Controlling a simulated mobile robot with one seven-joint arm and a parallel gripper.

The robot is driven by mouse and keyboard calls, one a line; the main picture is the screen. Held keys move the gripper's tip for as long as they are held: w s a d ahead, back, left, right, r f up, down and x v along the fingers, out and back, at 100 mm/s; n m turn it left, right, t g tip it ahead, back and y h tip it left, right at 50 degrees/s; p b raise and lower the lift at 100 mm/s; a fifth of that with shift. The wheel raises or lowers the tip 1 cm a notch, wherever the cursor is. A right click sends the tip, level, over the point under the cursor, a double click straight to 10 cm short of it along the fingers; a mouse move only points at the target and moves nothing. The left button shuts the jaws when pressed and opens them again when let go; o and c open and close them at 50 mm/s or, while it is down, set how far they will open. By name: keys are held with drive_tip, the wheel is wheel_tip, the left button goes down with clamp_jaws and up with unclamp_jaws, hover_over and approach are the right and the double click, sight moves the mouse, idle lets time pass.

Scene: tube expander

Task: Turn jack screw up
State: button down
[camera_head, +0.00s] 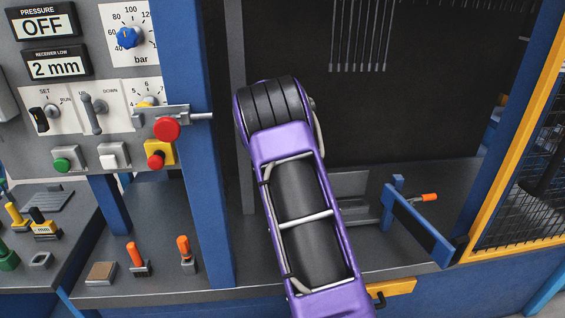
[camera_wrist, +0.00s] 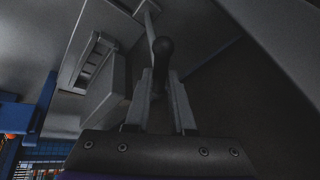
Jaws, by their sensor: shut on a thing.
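In the wrist view my gripper (camera_wrist: 163,82) has its two grey fingers close on either side of a dark, round-ended handle (camera_wrist: 162,48). The gripper is shut on this handle, and a paler grey bar (camera_wrist: 150,25) runs behind it. The handle appears to belong to the jack screw, but the screw itself cannot be made out. In the head view my purple arm hides the gripper and the handle.
A control panel (camera_head: 90,75) with knobs, switches and buttons stands at left beside a blue post (camera_head: 190,130). Orange-handled tools (camera_head: 138,258) stand on the grey bench at lower left. A blue bar (camera_head: 420,228) and a yellow-framed mesh guard (camera_head: 520,180) are at right.

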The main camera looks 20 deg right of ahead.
drive_tip(key=shift+w+a+m+g+h+p, duration=0.15)
drive_tip(key=shift+m+g+h+p, duration=0.4)
drive_tip(key=shift+m, duration=1.15)
drive_tip(key=c, duration=0.8)
unclamp_jaws()
drive_tip(key=shift+o, duration=0.2)
drive_tip(key=p+v, duration=0.1)
drive_tip(key=v, duration=1.6)
drive_tip(key=shift+r+p, duration=0.25)
drive_tip(key=shift+p, duration=0.05)
